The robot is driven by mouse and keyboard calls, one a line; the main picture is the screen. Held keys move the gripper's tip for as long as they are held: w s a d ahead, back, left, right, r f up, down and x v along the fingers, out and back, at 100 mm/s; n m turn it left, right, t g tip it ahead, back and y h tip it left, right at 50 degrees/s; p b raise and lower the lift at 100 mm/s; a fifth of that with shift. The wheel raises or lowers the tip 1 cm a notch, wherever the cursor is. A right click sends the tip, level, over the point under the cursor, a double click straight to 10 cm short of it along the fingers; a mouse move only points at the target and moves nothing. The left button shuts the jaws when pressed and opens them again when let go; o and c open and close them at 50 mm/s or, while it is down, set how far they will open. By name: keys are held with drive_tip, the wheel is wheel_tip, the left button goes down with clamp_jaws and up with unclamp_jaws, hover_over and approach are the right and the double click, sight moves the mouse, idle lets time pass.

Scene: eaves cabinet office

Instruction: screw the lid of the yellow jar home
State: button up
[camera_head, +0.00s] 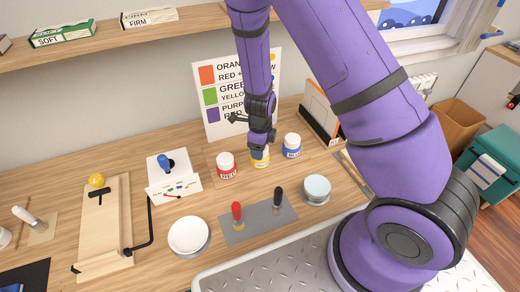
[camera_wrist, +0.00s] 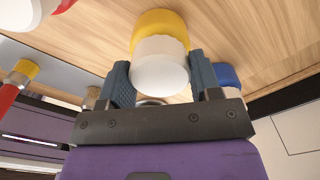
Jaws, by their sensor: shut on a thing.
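The yellow jar (camera_head: 261,161) stands on the wooden desk between the red and blue jars, partly hidden under my gripper (camera_head: 259,147). In the wrist view the jar (camera_wrist: 160,22) shows a yellow band and a white round end, seemingly its lid (camera_wrist: 160,75), towards me. The two dark fingers of my gripper (camera_wrist: 159,72) lie on either side of the white part and are shut on it. Whether the lid sits flush or has a gap cannot be told.
The red jar (camera_head: 226,165) stands close on the left and the blue jar (camera_head: 291,146) close on the right. A grey mat (camera_head: 258,220) with red- and black-handled tools lies in front. A colour chart (camera_head: 216,95) stands behind.

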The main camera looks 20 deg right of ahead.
drive_tip(key=m, duration=0.6)
drive_tip(key=o, duration=0.9)
